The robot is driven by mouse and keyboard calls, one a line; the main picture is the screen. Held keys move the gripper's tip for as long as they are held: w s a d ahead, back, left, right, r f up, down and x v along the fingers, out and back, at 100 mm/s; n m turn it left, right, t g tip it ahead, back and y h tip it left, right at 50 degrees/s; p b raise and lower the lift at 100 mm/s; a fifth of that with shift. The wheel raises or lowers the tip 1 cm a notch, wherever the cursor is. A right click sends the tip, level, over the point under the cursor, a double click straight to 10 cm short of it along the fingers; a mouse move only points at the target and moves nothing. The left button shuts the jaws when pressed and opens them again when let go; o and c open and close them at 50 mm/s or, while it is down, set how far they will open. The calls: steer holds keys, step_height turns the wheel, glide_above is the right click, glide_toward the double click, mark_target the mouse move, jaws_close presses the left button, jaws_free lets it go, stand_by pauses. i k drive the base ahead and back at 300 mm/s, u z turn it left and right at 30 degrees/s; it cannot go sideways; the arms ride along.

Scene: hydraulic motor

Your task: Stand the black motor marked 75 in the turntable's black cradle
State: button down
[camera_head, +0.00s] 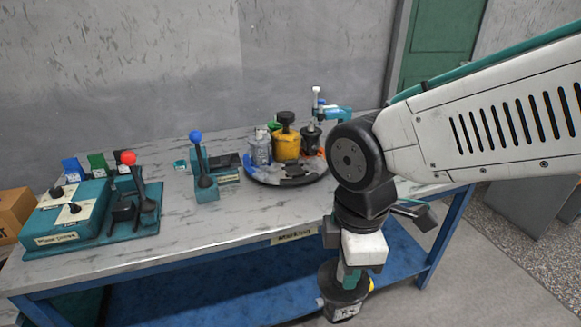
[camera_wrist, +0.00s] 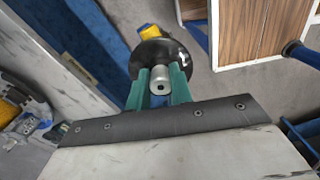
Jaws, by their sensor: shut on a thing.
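My gripper (camera_head: 350,274) is shut on the silver shaft of a black motor (camera_head: 341,290), which hangs upright in front of the table's front edge. A white label shows low on the motor, but I cannot read its marking surely. In the wrist view the teal fingers of my gripper (camera_wrist: 158,88) pinch the shaft, with the round black motor body (camera_wrist: 150,55) beyond. The dark round turntable (camera_head: 262,178) stands on the table at the back right. A black cradle area (camera_head: 293,170) shows at its front with no motor in it; its details are too small to tell.
On the turntable stand a grey motor (camera_head: 260,150), a yellow motor (camera_head: 286,145) and a dark one (camera_head: 311,140). A blue-knobbed lever (camera_head: 197,150), a red-knobbed lever (camera_head: 134,180) and a teal control box (camera_head: 72,212) occupy the table's left. The marbled tabletop (camera_head: 240,220) is clear in front.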

mark_target(294, 171)
steer(key=i, duration=1.3)
